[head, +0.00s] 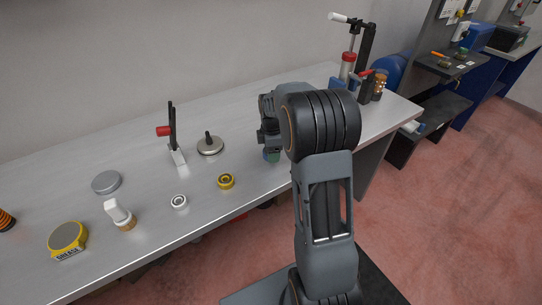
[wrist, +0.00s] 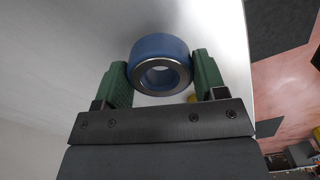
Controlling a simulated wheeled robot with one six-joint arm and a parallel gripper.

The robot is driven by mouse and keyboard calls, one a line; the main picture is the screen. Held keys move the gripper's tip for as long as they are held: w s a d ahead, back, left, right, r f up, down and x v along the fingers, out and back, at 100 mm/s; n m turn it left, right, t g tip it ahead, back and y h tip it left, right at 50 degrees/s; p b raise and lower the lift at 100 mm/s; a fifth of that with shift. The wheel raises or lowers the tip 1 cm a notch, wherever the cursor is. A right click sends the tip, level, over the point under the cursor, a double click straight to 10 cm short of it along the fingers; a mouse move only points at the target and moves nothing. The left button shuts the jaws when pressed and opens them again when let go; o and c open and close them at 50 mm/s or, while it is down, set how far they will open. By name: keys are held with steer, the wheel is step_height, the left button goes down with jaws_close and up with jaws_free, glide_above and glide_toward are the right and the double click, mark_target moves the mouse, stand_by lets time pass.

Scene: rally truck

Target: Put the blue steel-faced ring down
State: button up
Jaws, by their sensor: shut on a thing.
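The blue steel-faced ring (wrist: 160,52) shows in the wrist view between the two green finger pads of my gripper (wrist: 162,80). Its steel face and centre hole are turned toward the wrist camera. My gripper is shut on the ring. In the head view my gripper (head: 271,155) is low over the right part of the metal bench (head: 130,175), near its front edge. My arm hides most of it, and the ring cannot be made out there. I cannot tell whether the ring touches the bench top.
A yellow ring (head: 226,181) and a white ring (head: 179,201) lie left of my gripper. A round metal piece with a knob (head: 210,146) and a red-handled clamp (head: 172,135) stand behind them. A grease tin (head: 67,240) is far left. A press (head: 350,60) stands at the back right.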

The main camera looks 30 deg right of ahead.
steer(key=shift+w+d+f, duration=0.2)
steer(key=shift+w+f, duration=0.35)
steer(key=shift+f, duration=1.75)
steer(key=shift+f, duration=0.2)
steer(key=o, duration=1.3)
steer(key=shift+r, duration=0.1)
